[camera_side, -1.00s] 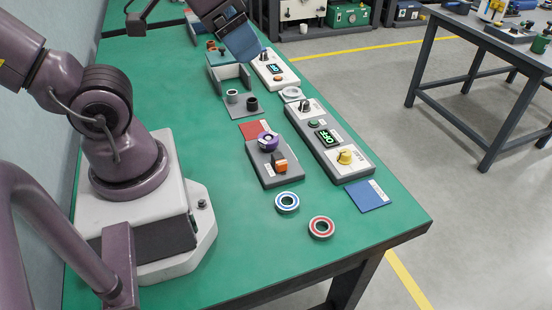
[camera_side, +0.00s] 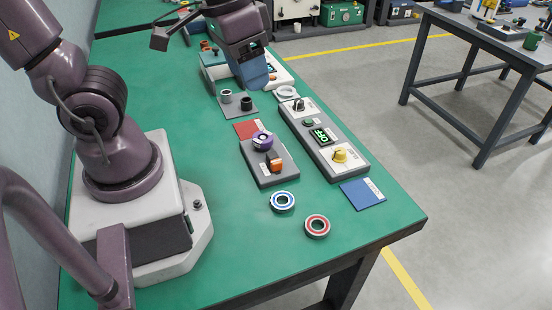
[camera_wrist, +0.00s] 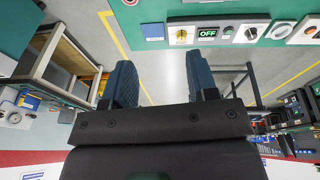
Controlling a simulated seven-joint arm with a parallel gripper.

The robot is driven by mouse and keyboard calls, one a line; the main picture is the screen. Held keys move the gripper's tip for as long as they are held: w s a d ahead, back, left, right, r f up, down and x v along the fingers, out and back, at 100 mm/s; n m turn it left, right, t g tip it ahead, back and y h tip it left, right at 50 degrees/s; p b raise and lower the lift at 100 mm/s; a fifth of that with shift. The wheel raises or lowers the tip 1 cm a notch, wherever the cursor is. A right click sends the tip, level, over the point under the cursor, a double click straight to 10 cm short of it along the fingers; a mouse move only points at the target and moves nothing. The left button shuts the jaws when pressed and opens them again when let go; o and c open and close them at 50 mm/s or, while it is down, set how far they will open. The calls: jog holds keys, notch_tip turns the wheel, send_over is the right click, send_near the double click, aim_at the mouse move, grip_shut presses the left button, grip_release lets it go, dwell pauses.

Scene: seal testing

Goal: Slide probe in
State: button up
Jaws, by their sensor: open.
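My gripper (camera_side: 257,80) hangs above the green bench near the back end of the long control box. In the wrist view its two blue fingers stand apart with nothing between them (camera_wrist: 161,82). I cannot tell for certain which item is the probe. A dark grey block (camera_side: 266,177) on the bench carries a purple ring-shaped part (camera_side: 262,140) and an orange piece (camera_side: 275,164), both apart from my gripper. A grey plate with a light ring (camera_side: 226,96) and a black cylindrical part (camera_side: 246,103) lies behind that block.
The long control box (camera_side: 325,140) has a yellow knob (camera_side: 340,155) and a green display reading OFF. The front left bench is clear.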

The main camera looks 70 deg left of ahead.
aim_at(276, 161)
jog(key=w+a+f+n+g, duration=0.1)
jog(key=w+a+f+n, duration=0.25)
jog(key=f+n, duration=0.45)
jog(key=w+a+f+n+g, duration=0.1)
jog(key=w+a+f+n, duration=0.1)
jog(key=w+f+n, duration=0.5)
jog(key=s+f, duration=0.1)
jog(key=f, duration=0.3)
jog(key=s+f+n, duration=0.1)
jog(key=f, duration=0.3)
jog(key=s+f+n, duration=0.1)
jog(key=f, duration=0.3)
jog(key=shift+s+a+y, duration=0.1)
jog(key=shift+s+y, duration=0.15)
jog(key=shift+y, duration=0.15)
